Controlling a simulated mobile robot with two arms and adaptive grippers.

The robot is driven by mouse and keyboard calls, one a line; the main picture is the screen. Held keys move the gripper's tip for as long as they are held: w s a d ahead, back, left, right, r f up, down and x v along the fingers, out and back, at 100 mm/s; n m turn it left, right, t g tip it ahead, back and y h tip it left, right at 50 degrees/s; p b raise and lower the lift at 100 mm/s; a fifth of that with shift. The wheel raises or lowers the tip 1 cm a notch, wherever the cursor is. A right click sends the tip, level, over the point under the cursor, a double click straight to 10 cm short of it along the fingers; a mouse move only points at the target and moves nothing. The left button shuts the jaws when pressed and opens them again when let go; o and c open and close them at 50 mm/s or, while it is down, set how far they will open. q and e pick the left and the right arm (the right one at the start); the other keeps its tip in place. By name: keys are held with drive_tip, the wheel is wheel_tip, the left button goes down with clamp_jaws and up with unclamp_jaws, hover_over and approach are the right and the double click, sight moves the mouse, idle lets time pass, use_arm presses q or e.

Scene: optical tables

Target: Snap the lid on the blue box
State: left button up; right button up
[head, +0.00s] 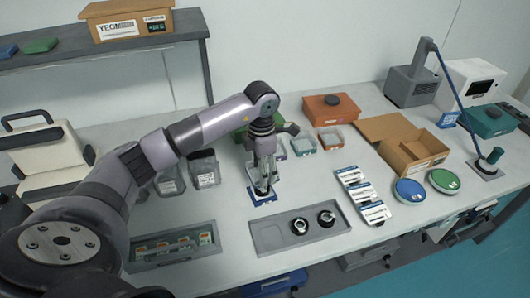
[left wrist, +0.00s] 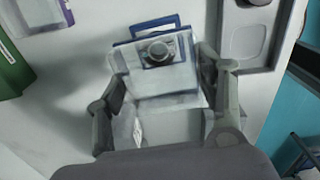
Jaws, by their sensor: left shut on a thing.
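The blue box (head: 264,199) stands on the white table below my left gripper (head: 263,186); only its lower edge shows in the head view. In the left wrist view, its blue rim (left wrist: 152,22) shows beyond a pale lid (left wrist: 180,75) with a round grey knob (left wrist: 158,52). My left gripper, also in the left wrist view (left wrist: 166,98), is shut on the lid, with one finger at each side. The lid is over the box; whether it touches or is seated all round cannot be told. My right gripper is not in view.
Clear jars (head: 204,170) stand to the left. Small clear boxes (head: 303,146), white cards (head: 362,196) and an open cardboard box (head: 410,158) are to the right. A long tray (head: 150,261) lies front left.

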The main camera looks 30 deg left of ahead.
use_arm(q)
drive_tip(key=shift+f+b, duration=0.4)
drive_tip(key=shift+f, duration=0.35)
drive_tip(key=shift+a+f, duration=0.1)
drive_tip(key=shift+f, duration=0.25)
wheel_tip(320, 180, down, 2)
drive_tip(key=shift+b, duration=0.9)
drive_tip(key=shift+f, duration=0.3)
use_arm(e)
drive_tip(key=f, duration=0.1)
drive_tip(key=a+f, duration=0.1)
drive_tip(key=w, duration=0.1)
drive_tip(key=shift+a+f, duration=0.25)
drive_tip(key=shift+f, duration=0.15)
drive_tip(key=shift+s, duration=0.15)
use_arm(q)
drive_tip(key=shift+f+b, duration=0.1)
drive_tip(key=shift+b, duration=0.3)
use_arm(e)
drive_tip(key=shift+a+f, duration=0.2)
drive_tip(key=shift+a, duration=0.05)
use_arm(q)
drive_tip(key=shift+f+b, duration=1)
drive_tip(key=shift+f, duration=0.2)
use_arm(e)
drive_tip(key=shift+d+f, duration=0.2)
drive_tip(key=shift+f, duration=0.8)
